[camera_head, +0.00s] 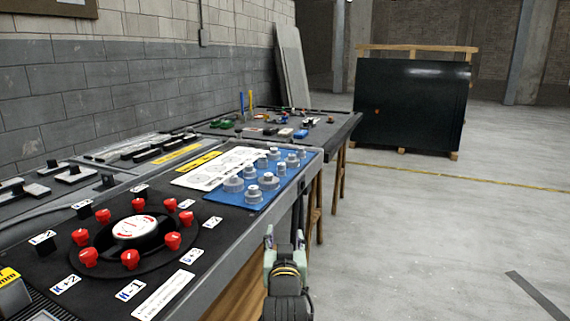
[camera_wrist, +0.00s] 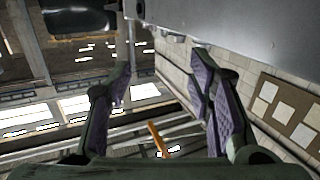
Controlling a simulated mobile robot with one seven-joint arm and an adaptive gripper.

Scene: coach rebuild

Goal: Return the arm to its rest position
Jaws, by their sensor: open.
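My gripper (camera_head: 284,242) is at the bottom middle of the head view, just right of the workbench's front edge and pointing upward. It is open, and nothing shows between its fingers. In the wrist view my gripper (camera_wrist: 163,88) shows its two padded fingers spread apart, with the room's wall and windows beyond, seen tilted. The workbench (camera_head: 262,222) runs along the left wall with its metal edge beside the gripper.
A black dial plate with several red knobs around a white-topped hub (camera_head: 134,229) is on the near bench. A blue mat (camera_head: 222,196) holds several grey weights. A farther table (camera_head: 335,130) carries small parts. A dark cabinet (camera_head: 412,105) stands behind. Floor (camera_head: 430,230) at right is clear.

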